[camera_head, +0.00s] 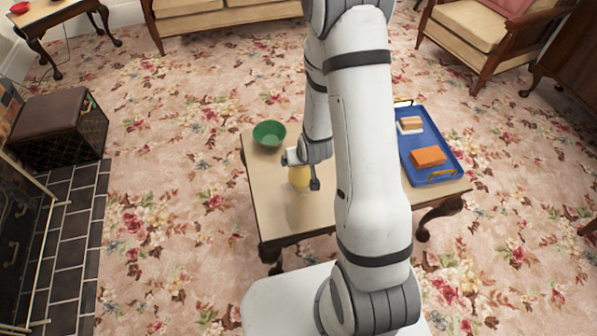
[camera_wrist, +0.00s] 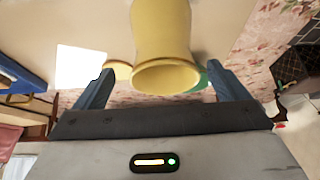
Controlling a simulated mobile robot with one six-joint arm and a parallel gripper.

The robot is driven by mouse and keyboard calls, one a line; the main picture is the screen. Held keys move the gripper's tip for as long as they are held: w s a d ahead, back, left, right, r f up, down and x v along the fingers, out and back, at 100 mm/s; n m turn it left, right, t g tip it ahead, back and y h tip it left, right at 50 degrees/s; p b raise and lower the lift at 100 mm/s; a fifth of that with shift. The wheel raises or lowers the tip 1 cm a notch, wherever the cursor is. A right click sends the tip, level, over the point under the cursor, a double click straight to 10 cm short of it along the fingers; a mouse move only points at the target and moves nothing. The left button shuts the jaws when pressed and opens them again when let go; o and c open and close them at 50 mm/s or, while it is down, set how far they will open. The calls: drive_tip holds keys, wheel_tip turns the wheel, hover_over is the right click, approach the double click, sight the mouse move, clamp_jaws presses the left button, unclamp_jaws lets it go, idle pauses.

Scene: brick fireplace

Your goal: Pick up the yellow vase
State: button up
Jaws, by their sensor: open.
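The yellow vase (camera_head: 299,179) stands on the wooden table (camera_head: 262,190), partly hidden behind my gripper (camera_head: 304,172) in the head view. In the wrist view the vase (camera_wrist: 163,40) is large and central, with its flared round end toward the camera. My gripper (camera_wrist: 163,88) is open, with one blue-grey finger to each side of the vase. Gaps show between the fingers and the vase in that view, and I cannot see contact. A smaller yellow part (camera_wrist: 118,70) shows just left of the vase's flared end; I cannot tell what it is.
A green bowl (camera_head: 269,134) sits at the table's far left corner. A blue tray (camera_head: 452,166) on the right holds an orange block (camera_head: 428,156) and a tan-and-white item (camera_head: 410,125). My arm hides the table's middle. The table's front left is clear.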

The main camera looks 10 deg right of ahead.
drive_tip(key=x, duration=0.4)
drive_tip(key=shift+a+f, duration=0.25)
drive_tip(key=shift+c, duration=0.5)
drive_tip(key=c, duration=1.2)
drive_tip(key=shift+o, duration=0.2)
drive_tip(key=shift+r, duration=0.1)
